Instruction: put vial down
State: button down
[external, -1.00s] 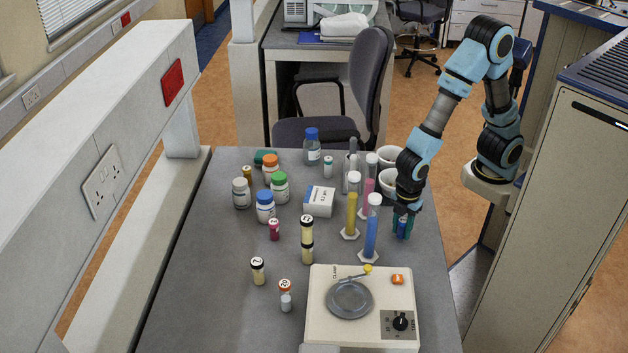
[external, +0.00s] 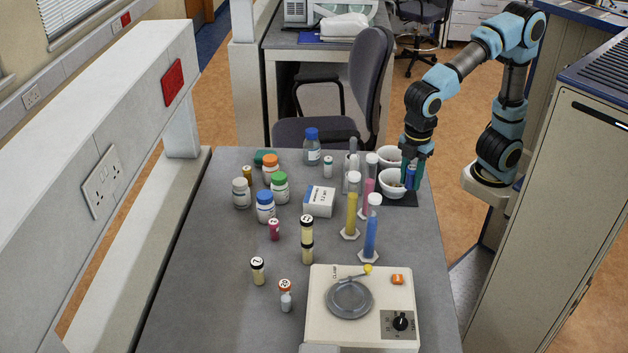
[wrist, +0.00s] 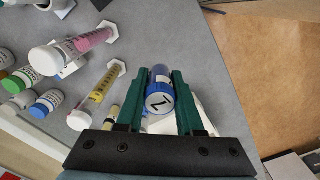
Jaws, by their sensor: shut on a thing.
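My gripper (external: 414,172) is shut on a blue vial (external: 409,178) near the right edge of the bench, in front of the white bowls. In the wrist view, the vial (wrist: 160,98) sits between my green fingers (wrist: 160,75), with its marked, pale-topped cap facing the camera. A dark mat (external: 402,200) lies on the bench below the gripper. The vial appears to be held above the bench; its exact height is hard to tell. Other capped vials stand on the bench, including a red one (external: 274,230) and a pale one (external: 258,270).
A white bowl (external: 392,190) is close beside the gripper. Tall cylinders with blue (external: 371,235), yellow (external: 351,215) and pink (external: 368,200) liquid stand to its left. A plate device (external: 321,320) fills the front. Bottles (external: 280,188) and a white box (external: 319,202) stand further left.

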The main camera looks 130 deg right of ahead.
notch_tip(320, 180, up, 8)
jog(key=shift+w+d+f, duration=0.1)
jog(key=shift+f, duration=0.1)
jog(key=w+d+b, duration=0.2)
jog(key=w+d, duration=0.5)
jog(key=d, duration=0.6)
jog(key=m, duration=0.1)
send_over(320, 195)
notch_tip(320, 195, down, 17)
jog(key=shift+r, duration=0.1)
jog(key=shift+f+p, duration=0.65)
jog(key=shift+f, duration=1.65)
jog(key=shift+f, duration=0.1)
jog(key=c, duration=0.5)
grip_release()
jog(key=shift+c, duration=0.2)
